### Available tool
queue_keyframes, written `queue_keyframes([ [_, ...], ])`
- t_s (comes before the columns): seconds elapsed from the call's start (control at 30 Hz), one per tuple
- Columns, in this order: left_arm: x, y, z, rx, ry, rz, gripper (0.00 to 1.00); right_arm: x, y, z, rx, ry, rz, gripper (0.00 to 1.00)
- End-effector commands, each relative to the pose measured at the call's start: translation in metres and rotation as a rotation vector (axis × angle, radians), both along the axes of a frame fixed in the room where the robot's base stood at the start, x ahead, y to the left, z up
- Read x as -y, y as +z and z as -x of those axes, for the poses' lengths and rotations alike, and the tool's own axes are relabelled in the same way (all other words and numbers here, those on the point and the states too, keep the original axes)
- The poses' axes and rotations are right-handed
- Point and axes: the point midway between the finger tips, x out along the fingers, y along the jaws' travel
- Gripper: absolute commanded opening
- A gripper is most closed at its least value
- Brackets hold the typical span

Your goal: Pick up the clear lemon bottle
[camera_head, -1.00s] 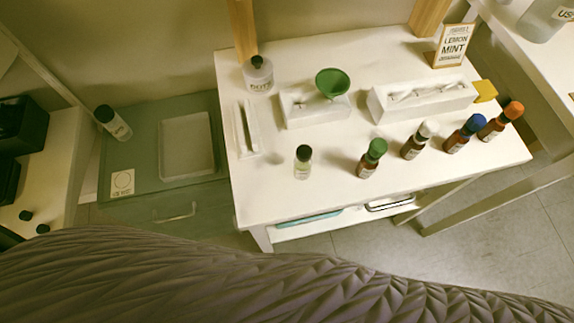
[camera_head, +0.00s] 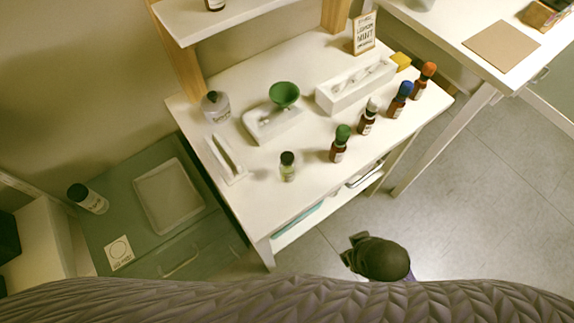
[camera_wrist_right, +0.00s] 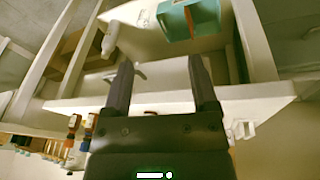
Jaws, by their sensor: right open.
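A small clear bottle (camera_head: 288,167) with a black cap and pale yellow-green contents stands upright near the front edge of the white table (camera_head: 265,200). Its label is too small to read. Another clear bottle (camera_head: 88,198) with a black cap is on the green cabinet at the left. My right gripper (camera_head: 350,250) shows low in the head view, in front of the table and apart from both bottles. In the right wrist view my right gripper (camera_wrist_right: 160,65) is open, with nothing between the fingers. My left gripper is not in view.
Amber bottles with green (camera_head: 339,145), white (camera_head: 368,116), blue (camera_head: 398,98) and orange (camera_head: 424,80) caps stand in a row to the right. Behind are a green funnel (camera_head: 284,94), a white tray (camera_head: 355,86) and a grey-capped bottle (camera_head: 216,106). The wrist view shows a teal object (camera_wrist_right: 188,20).

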Motion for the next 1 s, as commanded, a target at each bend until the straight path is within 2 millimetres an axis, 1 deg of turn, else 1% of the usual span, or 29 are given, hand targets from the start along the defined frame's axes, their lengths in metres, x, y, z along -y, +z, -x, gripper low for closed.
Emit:
queue_keyframes([
  [0.03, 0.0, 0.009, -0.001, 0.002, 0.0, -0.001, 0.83, -0.002, 0.027, -0.01, 0.045, 0.089, 0.049, 0.75],
  [0.07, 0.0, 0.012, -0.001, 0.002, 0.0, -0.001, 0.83, -0.004, 0.041, -0.017, 0.077, 0.177, 0.105, 0.75],
  [0.1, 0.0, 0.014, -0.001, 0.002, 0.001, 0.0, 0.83, -0.006, 0.052, -0.026, 0.114, 0.302, 0.185, 0.75],
  [0.17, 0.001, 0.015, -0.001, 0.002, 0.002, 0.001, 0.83, -0.01, 0.062, -0.039, 0.164, 0.492, 0.315, 0.75],
  [0.2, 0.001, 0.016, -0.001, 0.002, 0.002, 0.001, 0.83, -0.014, 0.067, -0.047, 0.195, 0.624, 0.409, 0.75],
  [0.27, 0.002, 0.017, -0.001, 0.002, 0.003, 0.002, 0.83, -0.023, 0.073, -0.06, 0.239, 0.834, 0.563, 0.75],
  [0.33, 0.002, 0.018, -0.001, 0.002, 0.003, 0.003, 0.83, -0.037, 0.078, -0.074, 0.283, 1.1, 0.77, 0.75],
  [0.43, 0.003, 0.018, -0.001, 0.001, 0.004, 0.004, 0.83, -0.064, 0.083, -0.09, 0.335, 1.495, 1.103, 0.75],
  [0.47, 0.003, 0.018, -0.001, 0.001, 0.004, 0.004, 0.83, -0.073, 0.083, -0.092, 0.347, 1.612, 1.208, 0.75],
  [0.5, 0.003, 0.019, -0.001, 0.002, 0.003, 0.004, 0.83, -0.087, 0.083, -0.095, 0.361, 1.761, 1.351, 0.75],
  [0.6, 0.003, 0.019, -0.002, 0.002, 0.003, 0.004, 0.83, -0.116, 0.081, -0.094, 0.381, 2.065, 1.674, 0.75],
  [0.67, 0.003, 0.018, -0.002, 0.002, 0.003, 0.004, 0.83, -0.128, 0.078, -0.093, 0.385, 2.177, 1.809, 0.75],
  [0.73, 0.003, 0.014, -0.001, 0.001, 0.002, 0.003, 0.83, -0.135, 0.072, -0.1, 0.385, 2.231, 1.885, 0.75],
  [0.8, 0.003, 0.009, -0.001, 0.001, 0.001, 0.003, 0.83, -0.139, 0.066, -0.113, 0.385, 2.238, 1.896, 0.75],
  [0.97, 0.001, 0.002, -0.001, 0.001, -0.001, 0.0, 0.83, -0.142, 0.056, -0.136, 0.382, 2.235, 1.89, 0.75],
  [1.0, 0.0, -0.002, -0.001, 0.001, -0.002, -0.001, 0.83, -0.142, 0.053, -0.143, 0.383, 2.234, 1.891, 0.75],
])
